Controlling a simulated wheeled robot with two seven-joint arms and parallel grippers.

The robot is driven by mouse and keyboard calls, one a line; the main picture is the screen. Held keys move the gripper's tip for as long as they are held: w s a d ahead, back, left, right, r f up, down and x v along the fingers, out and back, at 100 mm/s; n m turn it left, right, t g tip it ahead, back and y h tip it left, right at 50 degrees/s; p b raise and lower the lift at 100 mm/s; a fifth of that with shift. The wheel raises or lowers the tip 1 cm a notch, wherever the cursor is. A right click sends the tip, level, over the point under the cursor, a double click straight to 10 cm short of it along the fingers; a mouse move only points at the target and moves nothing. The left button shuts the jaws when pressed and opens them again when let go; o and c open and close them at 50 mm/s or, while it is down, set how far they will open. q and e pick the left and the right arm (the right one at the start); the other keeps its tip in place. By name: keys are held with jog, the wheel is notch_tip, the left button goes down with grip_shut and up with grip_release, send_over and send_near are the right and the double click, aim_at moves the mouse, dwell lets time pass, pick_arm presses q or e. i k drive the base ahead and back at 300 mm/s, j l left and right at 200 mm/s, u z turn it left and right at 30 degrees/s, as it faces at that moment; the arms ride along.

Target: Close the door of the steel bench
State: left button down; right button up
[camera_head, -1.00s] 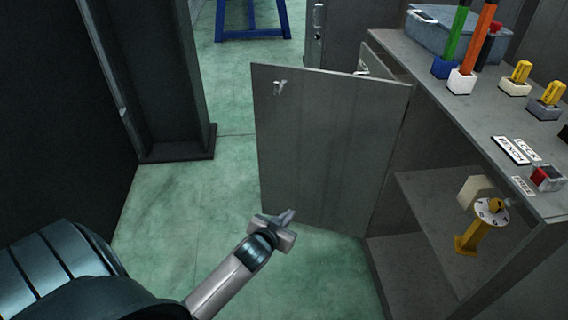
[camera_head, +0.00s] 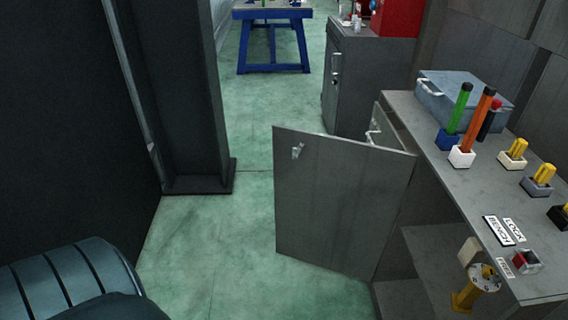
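The steel bench (camera_head: 455,185) stands at the right with its grey top and an open front. Its door (camera_head: 335,205) is a grey panel hinged at the bench front and swung wide open to the left over the floor. A small light handle (camera_head: 297,151) sits near the door's upper left corner. Inside the bench I see a shelf (camera_head: 432,250) and a yellow fitting with a round flange (camera_head: 477,288). Part of my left arm shows at the lower left, but its gripper is out of the picture. My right gripper is not in view.
A dark column (camera_head: 185,90) stands left of the door. Behind are a blue-legged table (camera_head: 272,40) and a grey cabinet (camera_head: 350,85). The bench top holds a blue-grey case (camera_head: 460,98), green and orange sticks and several small holders. Green floor (camera_head: 225,240) is clear left of the door.

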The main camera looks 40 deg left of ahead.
aim_at(338, 200)
jog(key=i+j, duration=0.15)
jog(key=j, duration=0.35)
jog(key=i+j+z, duration=0.1)
jog(key=j, duration=0.4)
jog(key=i+j, duration=0.2)
jog(key=j, duration=0.3)
jog(key=i+j+z, duration=0.15)
jog(key=j, duration=0.4)
jog(key=i+j, duration=0.1)
jog(key=j, duration=0.4)
jog(key=i+j+z, duration=0.1)
jog(key=j, duration=0.45)
